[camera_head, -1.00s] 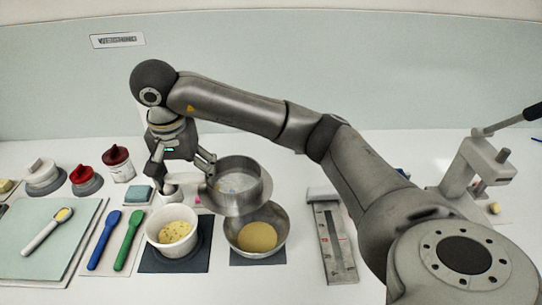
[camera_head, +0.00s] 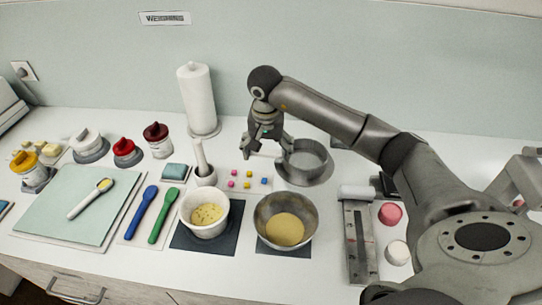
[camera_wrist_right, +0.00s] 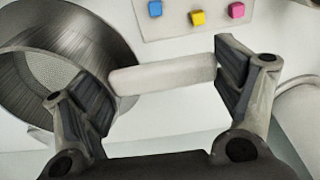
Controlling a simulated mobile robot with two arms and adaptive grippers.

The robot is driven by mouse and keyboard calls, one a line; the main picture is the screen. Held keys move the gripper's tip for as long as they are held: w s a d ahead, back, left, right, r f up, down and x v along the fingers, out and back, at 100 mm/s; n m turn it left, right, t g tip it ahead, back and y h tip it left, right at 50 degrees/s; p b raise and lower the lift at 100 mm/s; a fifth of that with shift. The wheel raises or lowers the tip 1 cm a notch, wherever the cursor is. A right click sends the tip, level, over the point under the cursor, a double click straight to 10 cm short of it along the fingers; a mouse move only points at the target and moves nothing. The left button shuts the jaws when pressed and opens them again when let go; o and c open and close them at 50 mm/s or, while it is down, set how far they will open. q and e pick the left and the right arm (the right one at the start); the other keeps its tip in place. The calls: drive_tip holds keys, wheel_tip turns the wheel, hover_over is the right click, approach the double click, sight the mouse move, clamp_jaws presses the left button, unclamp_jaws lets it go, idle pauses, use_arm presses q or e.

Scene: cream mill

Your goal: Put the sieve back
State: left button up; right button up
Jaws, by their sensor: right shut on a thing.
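The sieve (camera_head: 306,157) is a grey metal drum with a mesh floor. In the head view it is level over a grey round base (camera_head: 304,181) behind the metal bowl; I cannot tell whether it rests on it or hangs just above. In the right wrist view the sieve (camera_wrist_right: 75,55) fills the upper left, and its pale handle (camera_wrist_right: 165,75) lies between my fingers. My right gripper (camera_head: 265,149) is shut on this handle; it also shows in the wrist view (camera_wrist_right: 165,82). My left gripper is not in view.
A metal bowl (camera_head: 264,212) with yellow powder and a white tub (camera_head: 190,219) stand in front. A mortar (camera_head: 206,179) with an upright pestle and a card of coloured cubes (camera_head: 235,187) are left of the sieve. A paper roll (camera_head: 197,98) stands behind.

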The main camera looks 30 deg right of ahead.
drive_tip(key=shift+w+d+f, duration=0.1)
drive_tip(key=shift+d+f, duration=0.35)
drive_tip(key=shift+f, duration=0.05)
drive_tip(key=f+p, duration=0.2)
drive_tip(key=shift+d+f, duration=0.2)
drive_tip(key=shift+f, duration=0.6)
drive_tip(key=shift+f, duration=0.1)
drive_tip(key=o, duration=1)
drive_tip(key=shift+c, duration=0.2)
